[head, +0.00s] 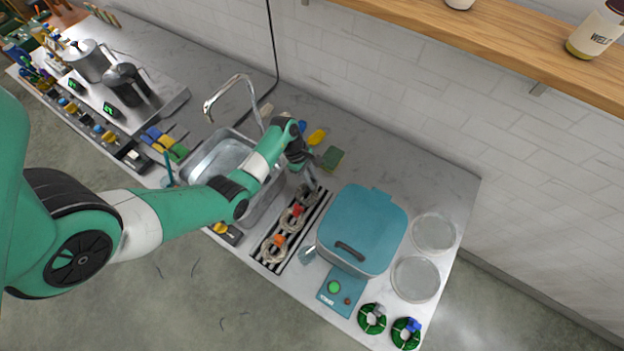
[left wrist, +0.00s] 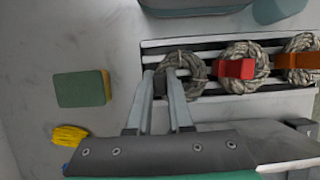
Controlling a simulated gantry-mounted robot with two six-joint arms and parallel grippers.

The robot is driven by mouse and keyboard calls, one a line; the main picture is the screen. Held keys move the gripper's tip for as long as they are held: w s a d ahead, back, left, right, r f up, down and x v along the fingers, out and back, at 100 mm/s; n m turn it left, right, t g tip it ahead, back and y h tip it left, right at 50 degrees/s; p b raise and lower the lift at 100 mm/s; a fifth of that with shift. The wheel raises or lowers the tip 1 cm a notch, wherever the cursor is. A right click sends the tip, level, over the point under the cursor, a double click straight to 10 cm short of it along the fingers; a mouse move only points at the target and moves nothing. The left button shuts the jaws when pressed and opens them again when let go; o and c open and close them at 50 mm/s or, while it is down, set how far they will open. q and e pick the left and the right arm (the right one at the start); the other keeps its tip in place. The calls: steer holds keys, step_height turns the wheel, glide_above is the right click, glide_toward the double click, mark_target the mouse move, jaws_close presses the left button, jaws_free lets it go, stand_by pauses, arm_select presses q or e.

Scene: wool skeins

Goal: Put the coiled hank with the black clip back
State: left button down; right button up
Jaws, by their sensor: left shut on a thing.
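The grey coiled hank with the black clip (left wrist: 192,68) is at the left end of the black-and-white striped rack (left wrist: 200,44) in the left wrist view. My left gripper (left wrist: 161,76) is shut on its dark clip, which shows between the fingertips. In the head view my left gripper (head: 312,184) is at the far end of the rack (head: 260,258), and the fingers partly hide the hank. Whether the hank rests fully on the slats I cannot tell. Grey hanks with a red clip (left wrist: 236,69) and an orange clip (left wrist: 300,61) lie along the same rack. My right gripper is not in view.
A teal lidded box (head: 365,225) stands right of the rack, and the sink (head: 222,155) is to its left. A green sponge (left wrist: 80,89) lies beyond the rack's end. Two green coils (head: 372,318) and two clear round dishes (head: 434,233) are at the right.

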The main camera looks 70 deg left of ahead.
arm_select(q)
steer(key=shift+f, duration=0.2)
steer(key=c, duration=0.8)
jaws_free()
steer(key=shift+r, duration=0.1)
steer(key=shift+r, duration=0.15)
steer(key=p+v, duration=0.3)
steer(key=v, duration=0.9)
